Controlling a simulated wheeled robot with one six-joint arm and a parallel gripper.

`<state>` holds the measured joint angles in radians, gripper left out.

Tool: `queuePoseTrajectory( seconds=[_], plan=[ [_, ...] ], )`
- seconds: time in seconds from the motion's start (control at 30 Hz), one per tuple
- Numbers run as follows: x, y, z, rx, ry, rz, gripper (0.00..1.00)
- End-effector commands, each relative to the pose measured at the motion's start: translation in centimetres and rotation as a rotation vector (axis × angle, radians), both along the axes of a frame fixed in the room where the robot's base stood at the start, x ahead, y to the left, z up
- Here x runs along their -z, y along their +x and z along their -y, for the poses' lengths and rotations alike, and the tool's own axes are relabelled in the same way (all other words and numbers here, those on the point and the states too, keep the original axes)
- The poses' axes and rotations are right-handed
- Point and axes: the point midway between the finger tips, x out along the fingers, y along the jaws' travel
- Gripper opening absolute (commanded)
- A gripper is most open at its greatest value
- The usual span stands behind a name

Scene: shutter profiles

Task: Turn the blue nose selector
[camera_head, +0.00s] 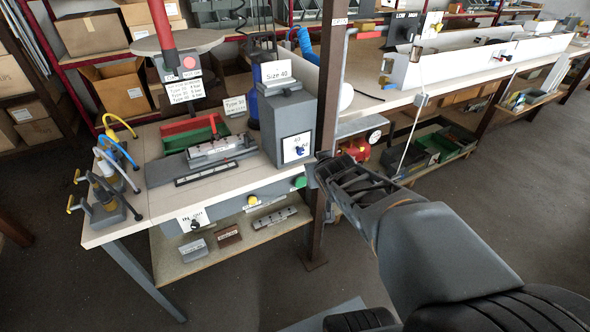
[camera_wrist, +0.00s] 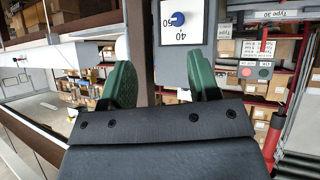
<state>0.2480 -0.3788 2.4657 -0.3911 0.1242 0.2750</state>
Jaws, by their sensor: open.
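The blue selector knob (camera_head: 298,150) sits on a white plate on the front of a grey box (camera_head: 285,115) on the workbench. In the wrist view, which is upside down, the blue knob (camera_wrist: 177,19) shows on its white plate marked 40 and 60, beyond the fingers. My gripper (camera_wrist: 160,78) is open with two green fingers apart and nothing between them. The knob is ahead of the gap, not touched. In the head view my arm reaches in from the lower right, its end close to the brown post, right of the box; the fingertips are not clear there.
A brown upright post (camera_head: 327,110) stands just right of the grey box. A black-knobbed IN/OUT plate (camera_head: 193,220) is on the bench front.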

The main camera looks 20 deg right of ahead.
Motion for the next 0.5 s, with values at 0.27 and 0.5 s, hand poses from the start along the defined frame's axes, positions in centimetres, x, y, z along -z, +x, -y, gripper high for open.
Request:
queuePoseTrajectory(
  seconds=[0.27,0.5],
  plan=[
    [6.2,4.7,4.0,-0.146,-0.022,0.421,0.56],
    [8.3,5.0,4.0,-0.303,0.049,0.595,0.56]
  ],
)
